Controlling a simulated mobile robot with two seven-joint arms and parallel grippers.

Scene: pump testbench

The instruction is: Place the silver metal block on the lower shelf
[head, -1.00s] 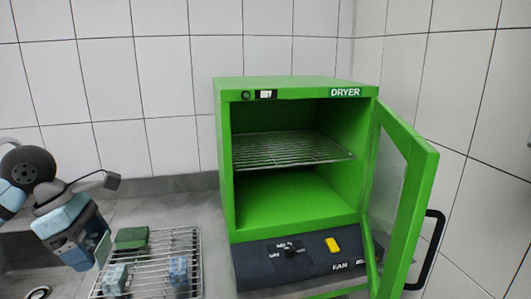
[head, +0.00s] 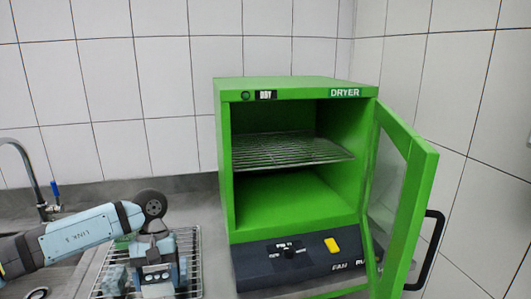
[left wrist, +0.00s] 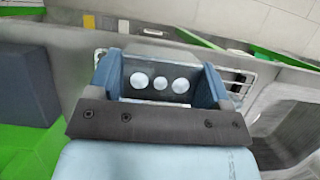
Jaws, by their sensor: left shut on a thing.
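My left gripper (left wrist: 160,84) is shut on the silver metal block (left wrist: 150,72), a grey block with three bright round spots on its face, in the left wrist view. In the head view my left gripper (head: 158,272) is low over the wire rack at lower left, and I cannot clearly make out the held block there. The green dryer (head: 224,165) stands open at the centre right. It has a wire shelf (head: 290,150) at mid-height and a bare green floor (head: 295,200) below it. Both look empty. My right gripper is out of view.
The dryer door (head: 408,200) is swung open to the right. A sink tap (head: 32,175) stands at far left.

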